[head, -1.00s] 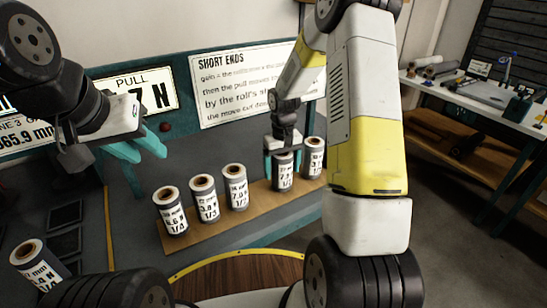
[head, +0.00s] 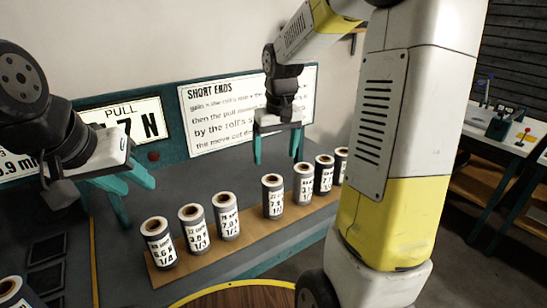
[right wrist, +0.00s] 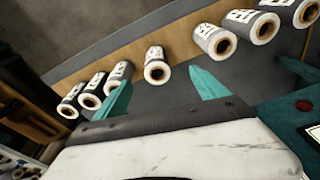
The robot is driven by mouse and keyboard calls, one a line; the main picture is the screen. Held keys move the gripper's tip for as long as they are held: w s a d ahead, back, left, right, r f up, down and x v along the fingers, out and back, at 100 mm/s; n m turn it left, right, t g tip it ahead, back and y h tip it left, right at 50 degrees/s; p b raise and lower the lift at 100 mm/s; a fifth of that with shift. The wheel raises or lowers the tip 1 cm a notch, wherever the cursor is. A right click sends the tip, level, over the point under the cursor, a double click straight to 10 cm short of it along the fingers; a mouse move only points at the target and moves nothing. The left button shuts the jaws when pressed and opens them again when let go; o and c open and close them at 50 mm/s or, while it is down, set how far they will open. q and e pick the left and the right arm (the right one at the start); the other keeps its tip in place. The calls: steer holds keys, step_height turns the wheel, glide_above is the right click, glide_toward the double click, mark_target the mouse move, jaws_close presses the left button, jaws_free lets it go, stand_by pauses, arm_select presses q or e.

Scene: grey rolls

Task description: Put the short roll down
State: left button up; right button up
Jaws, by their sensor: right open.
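Grey rolls with white labels and brown cores stand upright in a row on a wooden board (head: 245,240). The roll (head: 272,198) below my right gripper (head: 277,160) stands on the board, apart from the three rolls to its left. My right gripper is open and empty, with its fingertips above that roll. In the right wrist view the same roll (right wrist: 157,68) stands just beyond the gap between the open fingers (right wrist: 160,90). My left gripper (head: 136,203) is open and empty, hanging above the bench left of the row. I cannot tell which roll is the short one.
Three rolls (head: 193,230) stand left of the released roll and several (head: 303,186) to its right. Another roll (head: 12,292) shows at the bottom left corner. A sign panel (head: 245,105) stands behind the row. A round wooden top (head: 240,297) is in front.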

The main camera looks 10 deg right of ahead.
steer(key=s+a+r+t+y, duration=0.1)
steer(key=s+r, duration=0.3)
steer(key=s, duration=0.5)
steer(key=s+a+r+m+t, duration=0.1)
steer(key=s+r+t, duration=0.2)
steer(key=s, duration=0.6)
steer(key=shift+s+r+t+y, duration=0.3)
steer(key=shift+s+r+y, duration=0.1)
steer(key=shift+r, duration=0.3)
arm_select(q)
steer(key=shift+c, duration=0.5)
